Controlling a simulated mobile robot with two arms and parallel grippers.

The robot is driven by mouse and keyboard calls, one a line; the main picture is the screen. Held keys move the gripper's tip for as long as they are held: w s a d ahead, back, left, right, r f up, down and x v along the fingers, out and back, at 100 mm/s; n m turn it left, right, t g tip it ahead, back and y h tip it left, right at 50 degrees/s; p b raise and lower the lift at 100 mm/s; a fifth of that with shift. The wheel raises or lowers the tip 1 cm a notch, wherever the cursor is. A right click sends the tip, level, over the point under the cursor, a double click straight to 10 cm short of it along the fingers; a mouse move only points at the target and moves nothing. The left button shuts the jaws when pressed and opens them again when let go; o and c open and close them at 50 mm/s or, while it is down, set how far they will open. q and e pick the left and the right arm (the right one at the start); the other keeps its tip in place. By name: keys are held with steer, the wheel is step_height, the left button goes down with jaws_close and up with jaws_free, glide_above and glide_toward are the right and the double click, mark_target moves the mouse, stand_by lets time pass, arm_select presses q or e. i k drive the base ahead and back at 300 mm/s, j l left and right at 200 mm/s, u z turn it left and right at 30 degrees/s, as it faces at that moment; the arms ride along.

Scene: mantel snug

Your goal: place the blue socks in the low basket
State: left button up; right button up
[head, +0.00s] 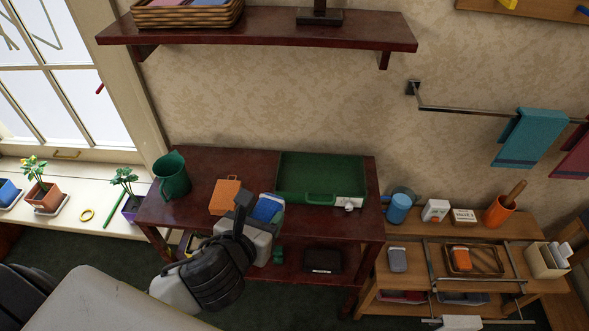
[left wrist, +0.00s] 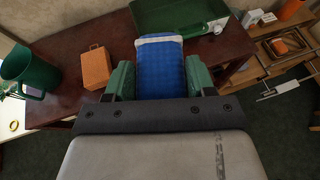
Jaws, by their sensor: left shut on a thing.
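The blue socks (head: 268,206), a blue knit bundle with a white band, are between the fingers of my left gripper (head: 257,221). In the left wrist view the socks (left wrist: 161,66) stick out beyond the fingertips (left wrist: 160,84), which are shut on both sides. They are over the front of the dark red table, near the green tray. A shallow wicker basket (head: 188,17) stands on the upper wall shelf with folded things in it. Another low wicker basket or tray (head: 487,262) on the right wooden unit holds an orange item. My right gripper is not in view.
On the dark red table (head: 300,222) stand a green jug (head: 171,175), an orange box (head: 225,196) and a green tray (head: 320,172). The upper shelf (head: 350,34) overhangs the back. A blue cup (head: 398,208) and an orange pot (head: 498,211) stand right.

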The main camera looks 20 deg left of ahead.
mark_target(484, 263)
steer(key=i+l+u, duration=0.4)
steer(key=l+u, duration=0.25)
steer(key=i+l+u, duration=0.1)
steer(key=u, duration=0.2)
steer(key=l+u, duration=0.25)
steer(key=j, duration=0.1)
